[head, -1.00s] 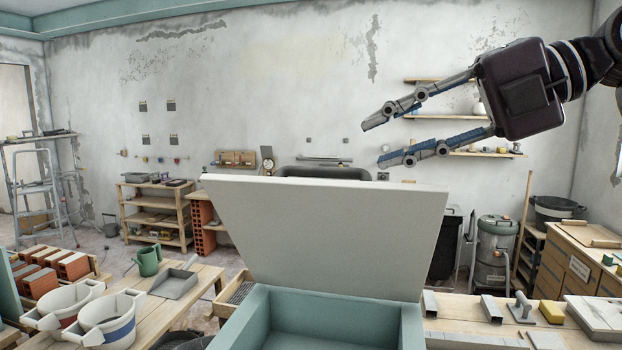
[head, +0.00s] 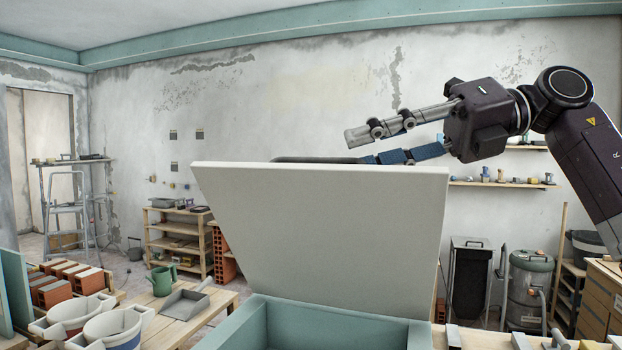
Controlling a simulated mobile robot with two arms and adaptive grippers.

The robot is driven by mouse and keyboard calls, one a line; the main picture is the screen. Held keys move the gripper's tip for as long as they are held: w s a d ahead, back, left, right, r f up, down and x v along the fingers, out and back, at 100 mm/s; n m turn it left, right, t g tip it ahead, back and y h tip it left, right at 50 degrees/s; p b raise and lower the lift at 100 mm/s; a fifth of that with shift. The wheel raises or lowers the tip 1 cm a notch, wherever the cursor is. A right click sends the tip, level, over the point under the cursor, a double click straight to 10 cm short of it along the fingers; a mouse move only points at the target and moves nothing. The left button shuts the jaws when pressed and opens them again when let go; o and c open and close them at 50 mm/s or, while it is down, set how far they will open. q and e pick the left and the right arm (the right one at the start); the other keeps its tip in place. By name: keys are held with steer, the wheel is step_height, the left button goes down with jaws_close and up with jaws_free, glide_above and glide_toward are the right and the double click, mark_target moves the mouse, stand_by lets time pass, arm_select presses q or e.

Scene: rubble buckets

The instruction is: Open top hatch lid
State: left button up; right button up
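The hatch lid (head: 320,230) is a pale, flat panel that stands raised at the back of a teal box (head: 340,310), seen at the bottom of the head view. The box's opening shows below it. My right gripper (head: 357,149) is just above the lid's top edge, right of its middle. Its two fingers are apart and nothing is between them. The lower, blue finger's tip is at the lid's edge in the picture and may be partly behind it; I cannot tell whether it touches. My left gripper is out of view.
A black bin (head: 470,275) and a metal canister (head: 527,290) stand at right. A wall shelf (head: 500,184) is behind my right arm.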

mark_target(332, 159)
steer(key=p+x, duration=0.1)
steer(key=x, duration=0.6)
steer(key=shift+a, duration=0.25)
steer(key=shift+f, duration=0.1)
jaws_close()
